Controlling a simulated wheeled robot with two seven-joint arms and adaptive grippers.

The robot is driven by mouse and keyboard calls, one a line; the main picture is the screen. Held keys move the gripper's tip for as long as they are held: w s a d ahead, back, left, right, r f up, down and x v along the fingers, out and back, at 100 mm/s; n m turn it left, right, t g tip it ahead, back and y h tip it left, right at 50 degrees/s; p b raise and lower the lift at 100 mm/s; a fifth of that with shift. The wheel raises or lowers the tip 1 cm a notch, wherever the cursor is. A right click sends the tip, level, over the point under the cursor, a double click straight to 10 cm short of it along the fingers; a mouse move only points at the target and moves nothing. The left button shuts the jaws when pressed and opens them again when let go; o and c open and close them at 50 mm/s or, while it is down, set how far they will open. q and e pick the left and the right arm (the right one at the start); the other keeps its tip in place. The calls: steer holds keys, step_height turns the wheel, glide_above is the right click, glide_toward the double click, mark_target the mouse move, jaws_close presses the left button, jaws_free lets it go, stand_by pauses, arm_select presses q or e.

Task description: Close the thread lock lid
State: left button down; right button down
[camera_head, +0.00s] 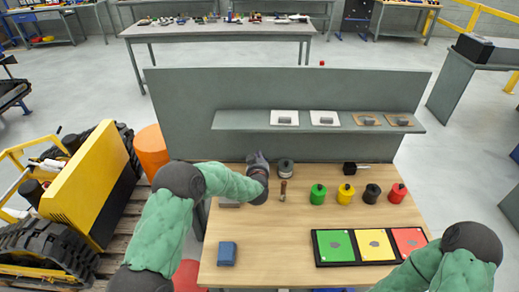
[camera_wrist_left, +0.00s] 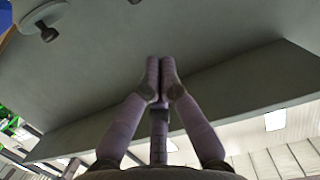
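My left gripper (camera_head: 259,160) is above the back of the wooden table, in front of the grey upright panel. In the left wrist view its two fingers (camera_wrist_left: 160,75) meet at the tips, with nothing visible between them. A small brown upright item (camera_head: 283,191) stands just right of it, and a grey round item (camera_head: 286,168) is behind that. Green (camera_head: 318,194), yellow (camera_head: 346,194), black (camera_head: 371,194) and red (camera_head: 397,193) containers stand in a row further right. I cannot tell which item is the thread lock or its lid.
A grey shelf (camera_head: 245,120) with several small items crosses the panel (camera_head: 180,100) above the table (camera_head: 290,233). A black tray (camera_head: 317,262) with green, yellow and red pads is front right. A blue box (camera_head: 227,254) is front left. The table's middle is clear.

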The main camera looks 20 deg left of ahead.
arm_select(q)
steer(key=x, duration=0.3)
steer(key=p+x, duration=0.1)
steer(key=x, duration=0.2)
steer(key=r+p+x, duration=0.1)
steer(key=x, duration=0.2)
steer(key=shift+w+a, duration=0.1)
steer(key=shift+s+f, duration=0.25)
steer(key=shift+f, duration=0.25)
steer(key=shift+s+f, duration=0.3)
steer(key=shift+f, duration=0.25)
steer(key=shift+s+d+f, duration=0.25)
steer(key=shift+s+f, duration=0.25)
steer(key=shift+f, duration=0.15)
steer(key=shift+s+f+b, duration=0.1)
steer(key=shift+b, duration=0.2)
steer(key=shift+s+d+f+b, duration=0.1)
steer(key=shift+s+f+b, duration=0.2)
steer(key=shift+s, duration=0.1)
steer(key=shift+r, duration=0.1)
